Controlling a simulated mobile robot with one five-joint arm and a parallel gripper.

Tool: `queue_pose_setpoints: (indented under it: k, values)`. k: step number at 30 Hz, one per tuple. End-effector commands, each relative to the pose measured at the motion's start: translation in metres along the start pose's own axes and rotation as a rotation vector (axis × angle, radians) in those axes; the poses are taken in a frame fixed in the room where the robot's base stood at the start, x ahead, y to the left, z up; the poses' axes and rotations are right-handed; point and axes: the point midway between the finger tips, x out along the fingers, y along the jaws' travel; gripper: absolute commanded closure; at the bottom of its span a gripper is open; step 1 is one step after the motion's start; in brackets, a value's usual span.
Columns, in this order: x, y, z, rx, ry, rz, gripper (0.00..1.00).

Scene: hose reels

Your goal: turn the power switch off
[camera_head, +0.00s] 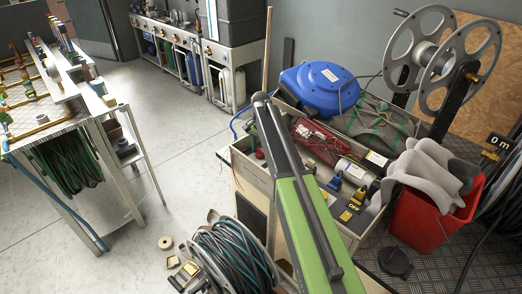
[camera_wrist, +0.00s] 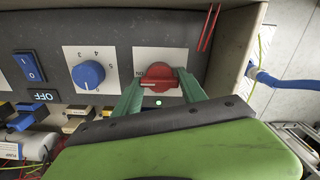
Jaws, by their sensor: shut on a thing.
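In the wrist view, a red rotary switch (camera_wrist: 157,72) sits on a white plate on the dark panel. Small lettering that looks like "ON" stands just left of its knob. A pale line runs across the knob, roughly level in the picture. A small green light (camera_wrist: 158,103) glows below it. My gripper (camera_wrist: 158,80) has one green finger on each side of the red knob and is shut on it. In the head view my green arm reaches over the workbench box, and I cannot make out the fingers or the red switch there.
Left of the red switch are a blue dial (camera_wrist: 88,74) and a blue rocker switch (camera_wrist: 29,67). A blue cable (camera_wrist: 275,84) leaves the box at right. In the head view, a red bin (camera_head: 418,217) and blue reel (camera_head: 316,88) stand near the arm.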

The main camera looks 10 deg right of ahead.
Motion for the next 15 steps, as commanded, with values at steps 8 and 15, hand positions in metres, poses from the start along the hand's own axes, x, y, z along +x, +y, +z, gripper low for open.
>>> queue_pose_setpoints:
  k: [8,15]
  values:
    - [-0.0002,-0.002,-0.0002,-0.047,0.005,-0.001,0.92]
    - [-0.0001,-0.0025,0.0,-0.197,0.005,-0.001,0.92]
